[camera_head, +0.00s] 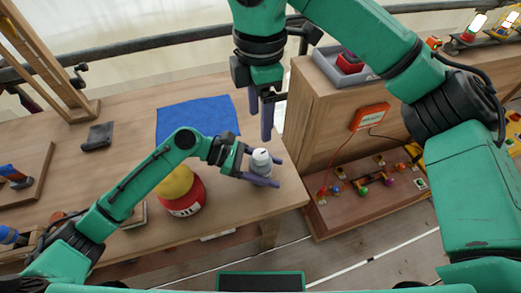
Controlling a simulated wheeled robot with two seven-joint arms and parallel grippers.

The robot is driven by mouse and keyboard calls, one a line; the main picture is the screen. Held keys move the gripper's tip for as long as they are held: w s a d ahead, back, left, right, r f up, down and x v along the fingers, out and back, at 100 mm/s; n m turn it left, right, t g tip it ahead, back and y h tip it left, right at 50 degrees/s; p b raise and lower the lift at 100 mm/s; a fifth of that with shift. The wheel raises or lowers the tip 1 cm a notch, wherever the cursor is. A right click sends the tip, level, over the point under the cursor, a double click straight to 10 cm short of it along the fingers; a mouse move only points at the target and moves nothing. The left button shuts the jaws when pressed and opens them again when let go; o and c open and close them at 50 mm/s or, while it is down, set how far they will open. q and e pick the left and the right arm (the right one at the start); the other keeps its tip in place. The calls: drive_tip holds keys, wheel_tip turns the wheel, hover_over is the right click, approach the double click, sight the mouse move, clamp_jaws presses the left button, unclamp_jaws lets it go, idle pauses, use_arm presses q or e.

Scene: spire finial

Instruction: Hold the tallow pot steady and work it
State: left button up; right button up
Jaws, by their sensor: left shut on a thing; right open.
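The tallow pot (261,170) is a small grey pot with a white top. It stands near the right end of the wooden table (235,203). My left gripper (268,170) is shut on the pot from the left, one finger on its far side and one on its near side. My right gripper (266,120) points down above and behind the pot, apart from it. It is open and appears empty; its fingers partly overlap in this view.
A blue cloth (200,115) lies at the back of the table. A wooden cabinet (310,115) stands at the right, with a grey tray (335,66) on top and an orange meter (370,117) on its side.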

sight(261, 153)
wheel_tip(261, 153, down, 12)
drive_tip(key=shift+d, duration=0.15)
clamp_jaws()
